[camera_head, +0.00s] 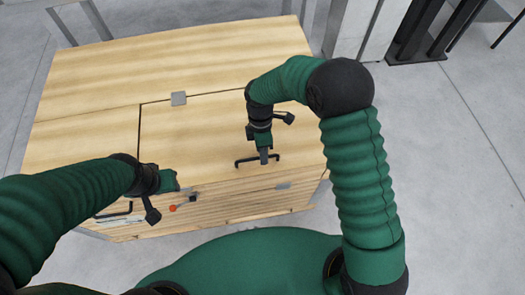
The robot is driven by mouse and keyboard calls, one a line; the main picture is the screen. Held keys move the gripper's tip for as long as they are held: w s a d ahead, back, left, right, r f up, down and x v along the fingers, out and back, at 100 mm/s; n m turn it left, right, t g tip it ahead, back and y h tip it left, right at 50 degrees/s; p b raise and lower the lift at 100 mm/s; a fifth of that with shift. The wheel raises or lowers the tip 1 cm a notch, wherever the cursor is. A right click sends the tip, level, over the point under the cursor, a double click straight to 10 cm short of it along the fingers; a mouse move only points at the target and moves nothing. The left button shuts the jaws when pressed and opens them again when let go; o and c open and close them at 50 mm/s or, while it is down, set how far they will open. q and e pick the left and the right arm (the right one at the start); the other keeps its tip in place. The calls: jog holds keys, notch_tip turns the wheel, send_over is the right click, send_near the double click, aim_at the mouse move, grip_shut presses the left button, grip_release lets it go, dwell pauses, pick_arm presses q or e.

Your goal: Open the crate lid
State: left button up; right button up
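The wooden crate (85,75) stands in front of me, with a pale plank top. Its lid (200,135) is a panel in the top, bounded by dark seams, and looks shut and flush. A grey hinge plate (178,98) sits on the lid's far seam. A black bar handle (243,162) is on the lid near its front edge. My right gripper (264,156) points down at the middle of the handle; I cannot tell whether it grips it. My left gripper (172,184) is by the crate's front left edge, its fingers partly hidden.
A grey latch (283,186) is on the front edge at right. A small red-orange part (172,208) and a black handle (122,210) are on the crate's front side. Metal frames and a dark stand (418,45) are behind. Grey floor (455,190) at right is clear.

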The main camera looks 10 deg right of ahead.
grip_shut()
jog(key=shift+r, duration=0.1)
dwell(1.3)
